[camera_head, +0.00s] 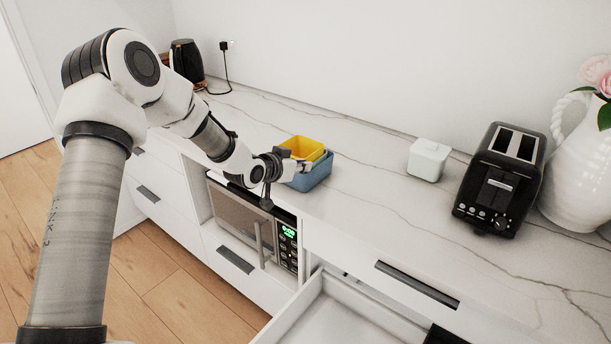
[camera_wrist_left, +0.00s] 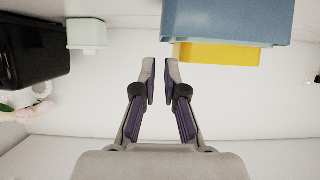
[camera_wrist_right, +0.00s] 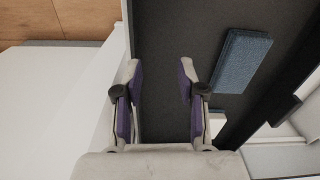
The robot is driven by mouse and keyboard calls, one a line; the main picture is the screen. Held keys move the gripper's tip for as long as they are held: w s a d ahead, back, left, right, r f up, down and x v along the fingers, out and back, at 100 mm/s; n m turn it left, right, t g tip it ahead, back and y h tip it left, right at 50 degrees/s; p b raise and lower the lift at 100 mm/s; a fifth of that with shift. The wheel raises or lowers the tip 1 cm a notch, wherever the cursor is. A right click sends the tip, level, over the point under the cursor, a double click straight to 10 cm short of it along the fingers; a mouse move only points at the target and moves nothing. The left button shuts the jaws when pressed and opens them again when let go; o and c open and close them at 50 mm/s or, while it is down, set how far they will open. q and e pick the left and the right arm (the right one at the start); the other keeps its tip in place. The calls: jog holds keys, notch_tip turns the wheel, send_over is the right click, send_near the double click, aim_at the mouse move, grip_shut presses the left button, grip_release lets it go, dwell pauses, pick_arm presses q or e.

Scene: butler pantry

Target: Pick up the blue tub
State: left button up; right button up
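The blue tub (camera_head: 313,179) stands on the marble counter above the microwave. A yellow tub (camera_head: 303,147) sits in it and rises above its rim. My left gripper (camera_head: 299,170) is at the tub's near left side in the head view. In the left wrist view the fingers (camera_wrist_left: 159,68) are a small gap apart with nothing visible between them. The blue tub (camera_wrist_left: 226,22) and yellow tub (camera_wrist_left: 218,54) are right of the fingertips there; contact cannot be told. My right gripper (camera_wrist_right: 160,72) is open and empty, over a dark surface.
A white lidded box (camera_head: 428,159), a black toaster (camera_head: 500,178) and a white flower jug (camera_head: 585,170) stand right on the counter. A black kettle (camera_head: 186,62) stands far left. A drawer (camera_head: 335,312) is open below. A blue block (camera_wrist_right: 241,60) lies near my right gripper.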

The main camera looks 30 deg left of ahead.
aim_at(321, 164)
pick_arm(q)
jog(key=p+x, duration=0.2)
jog(key=x, duration=0.5)
jog(key=shift+w+f, duration=0.1)
jog(key=shift+w, duration=0.3)
jog(key=shift+w+f, duration=0.25)
grip_shut()
jog(key=shift+r, duration=0.1)
